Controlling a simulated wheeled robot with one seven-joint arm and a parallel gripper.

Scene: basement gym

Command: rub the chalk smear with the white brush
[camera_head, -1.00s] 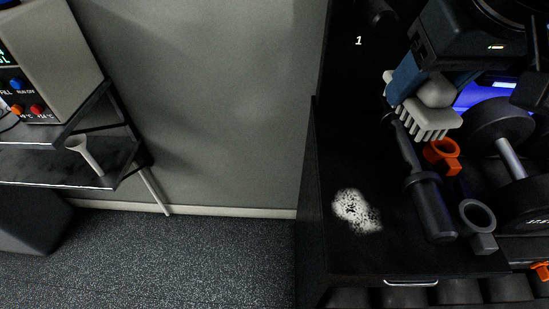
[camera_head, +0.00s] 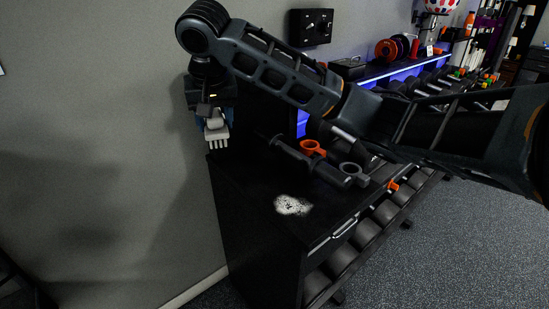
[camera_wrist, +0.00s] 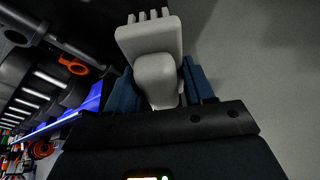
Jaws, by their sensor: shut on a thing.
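The chalk smear (camera_head: 293,205) is a white speckled patch on the black cabinet top (camera_head: 262,228), near its front. My gripper (camera_head: 213,112) is shut on the white brush (camera_head: 217,133), by the wall at the back left of the cabinet top. The brush's bristles point down in the head view, and the brush is apart from the smear. In the wrist view the pale brush (camera_wrist: 150,42) sits between the blue fingers (camera_wrist: 160,88), which grip its rounded handle. The smear does not show in the wrist view.
A black-handled bar (camera_head: 315,165), an orange collar (camera_head: 312,147) and a grey ring collar (camera_head: 352,172) lie behind and right of the smear. Dumbbells fill the rack (camera_head: 375,228) along the right. The cabinet top left of the smear is clear.

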